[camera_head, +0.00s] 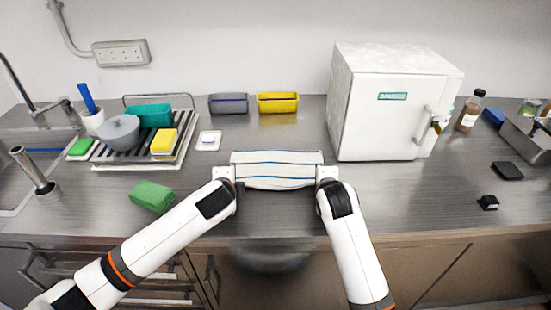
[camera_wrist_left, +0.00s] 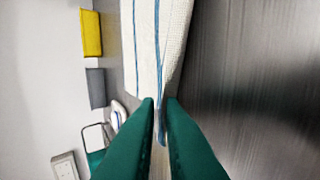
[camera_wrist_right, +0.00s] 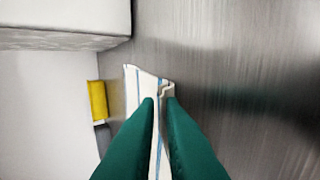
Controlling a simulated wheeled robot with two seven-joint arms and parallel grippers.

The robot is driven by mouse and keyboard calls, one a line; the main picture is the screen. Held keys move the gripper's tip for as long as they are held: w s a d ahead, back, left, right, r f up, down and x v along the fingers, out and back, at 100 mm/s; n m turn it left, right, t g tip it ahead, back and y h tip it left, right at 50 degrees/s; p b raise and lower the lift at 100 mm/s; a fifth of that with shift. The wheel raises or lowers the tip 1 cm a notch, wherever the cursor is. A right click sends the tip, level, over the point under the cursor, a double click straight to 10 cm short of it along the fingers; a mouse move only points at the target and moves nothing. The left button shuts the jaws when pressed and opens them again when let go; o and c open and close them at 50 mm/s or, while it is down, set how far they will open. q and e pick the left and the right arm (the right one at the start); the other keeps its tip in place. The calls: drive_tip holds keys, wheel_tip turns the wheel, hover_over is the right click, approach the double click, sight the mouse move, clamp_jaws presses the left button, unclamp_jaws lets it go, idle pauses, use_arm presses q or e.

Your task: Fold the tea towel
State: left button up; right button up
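The tea towel (camera_head: 277,171) is white with blue stripes and lies on the counter in front of me, its long side running left to right. My left gripper (camera_head: 226,176) is at the towel's left end. In the left wrist view the green fingers (camera_wrist_left: 161,104) are close together with the towel's edge (camera_wrist_left: 158,60) between them. My right gripper (camera_head: 327,175) is at the towel's right end. In the right wrist view its fingers (camera_wrist_right: 160,102) are close together on the towel's edge (camera_wrist_right: 145,82). The fingertips are hidden in the head view.
A white freezer (camera_head: 385,105) stands at the back right. Grey (camera_head: 229,104) and yellow (camera_head: 278,103) bins stand behind the towel. A drying rack (camera_head: 118,163) with dishes is on the left. A green cloth (camera_head: 152,196) lies near my left arm.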

use_arm(q)
drive_tip(key=o, duration=0.6)
use_arm(e)
drive_tip(key=o, duration=0.6)
